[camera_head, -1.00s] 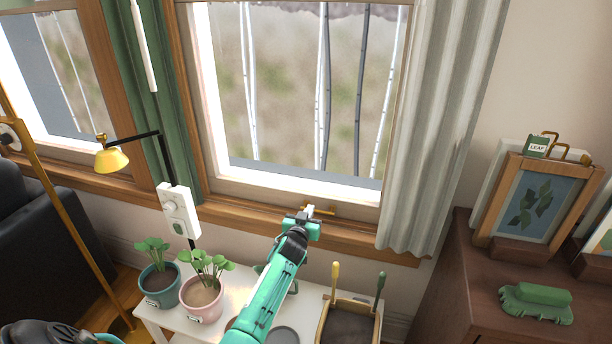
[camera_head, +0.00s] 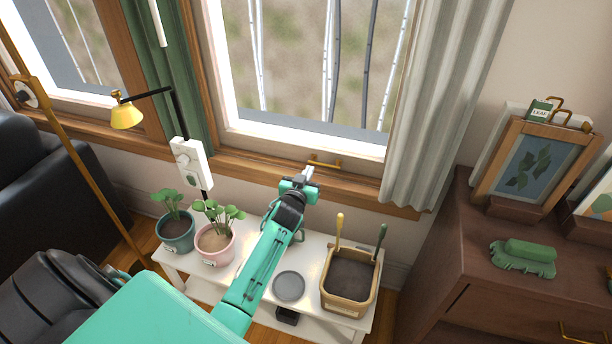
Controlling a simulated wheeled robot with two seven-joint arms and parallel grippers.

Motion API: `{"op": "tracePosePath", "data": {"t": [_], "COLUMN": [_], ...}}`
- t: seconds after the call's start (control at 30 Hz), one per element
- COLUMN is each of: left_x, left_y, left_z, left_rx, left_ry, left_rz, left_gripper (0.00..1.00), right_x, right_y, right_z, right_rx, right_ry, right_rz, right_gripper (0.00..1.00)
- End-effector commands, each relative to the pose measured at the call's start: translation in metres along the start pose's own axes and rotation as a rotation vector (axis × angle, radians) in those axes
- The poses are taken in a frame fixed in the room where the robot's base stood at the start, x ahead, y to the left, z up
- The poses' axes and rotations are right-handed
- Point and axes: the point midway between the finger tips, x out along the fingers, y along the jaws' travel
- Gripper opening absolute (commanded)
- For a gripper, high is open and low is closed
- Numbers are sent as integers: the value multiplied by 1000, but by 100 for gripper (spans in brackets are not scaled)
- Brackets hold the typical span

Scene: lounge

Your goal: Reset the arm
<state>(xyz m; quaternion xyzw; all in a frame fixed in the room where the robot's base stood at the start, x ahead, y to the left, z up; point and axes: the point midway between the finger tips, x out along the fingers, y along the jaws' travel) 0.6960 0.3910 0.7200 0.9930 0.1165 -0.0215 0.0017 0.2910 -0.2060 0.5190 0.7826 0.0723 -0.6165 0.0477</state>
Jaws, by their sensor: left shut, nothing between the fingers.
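My left arm reaches up the middle of the head view over a low white table. Its gripper (camera_head: 307,176) is shut and empty, with its tips just below the brass handle (camera_head: 324,164) on the bottom rail of the window (camera_head: 300,100). The tips look apart from the handle, though the depth between them is hard to judge. The window is closed at its sill. My right gripper does not show.
The white table (camera_head: 316,258) bears a teal plant pot (camera_head: 177,234), a pink plant pot (camera_head: 215,243), a grey disc (camera_head: 289,286) and a tan bin (camera_head: 347,304) with two upright handles. A lamp (camera_head: 127,115) stands left; a brown cabinet (camera_head: 480,262) stands right.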

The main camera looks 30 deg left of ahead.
Motion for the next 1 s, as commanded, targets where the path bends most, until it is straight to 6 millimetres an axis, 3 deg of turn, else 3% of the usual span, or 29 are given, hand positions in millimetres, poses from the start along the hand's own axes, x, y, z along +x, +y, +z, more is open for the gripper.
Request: {"op": "tracePosePath", "data": {"t": [0.13,0.4,0.47,0.57,0.67,0.8,0.9,1.0], "left_x": [-14,-19,-23,-42,-81,-164,-225,-276], "left_y": [0,0,1,6,15,35,49,60], "left_z": [0,1,6,30,72,138,172,193], "left_rx": [-2,-1,3,19,50,108,148,181], "left_ry": [0,-3,-21,-103,-261,-550,-738,-885], "left_rz": [0,0,-1,-2,4,47,98,149], "left_gripper": [0,0,0,0,0,0,0,0], "right_x": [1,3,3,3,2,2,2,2], "right_y": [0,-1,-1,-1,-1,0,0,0], "right_z": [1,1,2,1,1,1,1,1], "right_rx": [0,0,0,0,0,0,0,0], "right_ry": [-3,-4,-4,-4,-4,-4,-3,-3], "right_rz": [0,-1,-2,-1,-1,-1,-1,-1], "right_gripper": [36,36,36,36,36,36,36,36]}}
